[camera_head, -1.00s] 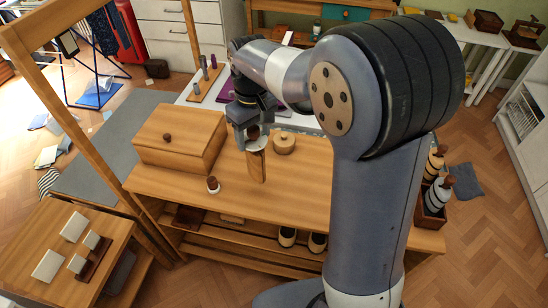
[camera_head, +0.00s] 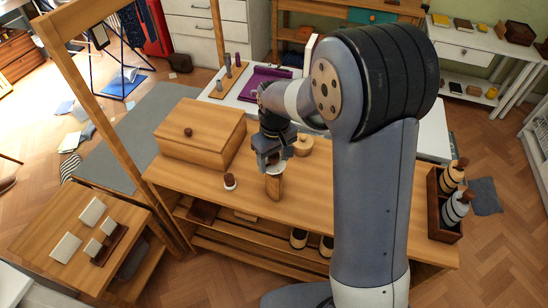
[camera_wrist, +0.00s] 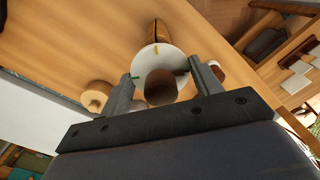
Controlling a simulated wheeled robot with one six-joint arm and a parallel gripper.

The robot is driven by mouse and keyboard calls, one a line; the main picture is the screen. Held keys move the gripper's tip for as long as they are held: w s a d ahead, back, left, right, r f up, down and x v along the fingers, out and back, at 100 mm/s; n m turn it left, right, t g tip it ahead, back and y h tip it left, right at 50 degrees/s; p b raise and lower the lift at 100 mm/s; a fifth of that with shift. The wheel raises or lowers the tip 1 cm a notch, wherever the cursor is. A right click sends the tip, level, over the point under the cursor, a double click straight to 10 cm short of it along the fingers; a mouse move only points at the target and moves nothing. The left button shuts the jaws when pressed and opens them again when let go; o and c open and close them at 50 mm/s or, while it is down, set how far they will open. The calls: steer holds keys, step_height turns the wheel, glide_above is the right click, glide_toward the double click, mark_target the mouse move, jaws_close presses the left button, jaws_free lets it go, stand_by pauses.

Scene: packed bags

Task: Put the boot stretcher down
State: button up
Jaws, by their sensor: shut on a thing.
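My gripper (camera_head: 272,160) is shut on the boot stretcher (camera_head: 274,187), a light wooden block with a white top and a brown knob. It hangs roughly upright under the gripper over the wooden bench (camera_head: 325,195); I cannot tell whether its lower end touches the bench top. In the wrist view, the stretcher's white disc and brown knob (camera_wrist: 161,86) sit between the two fingers of my gripper (camera_wrist: 163,90), with its wooden body partly hidden beyond the disc.
A lidded wooden box (camera_head: 200,138) stands on the bench at left. A small white jar with a brown top (camera_head: 230,181) is left of the stretcher, and a round wooden pot (camera_head: 302,146) is behind it. Shoes (camera_head: 299,238) sit on the shelf below. A bottle crate (camera_head: 437,205) is at right.

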steer(key=o, duration=1.2)
steer(key=shift+f, duration=0.1)
steer(key=shift+c, duration=0.2)
step_height(320, 180, up, 12)
steer(key=shift+d+r, duration=0.15)
steer(key=shift+r, duration=0.05)
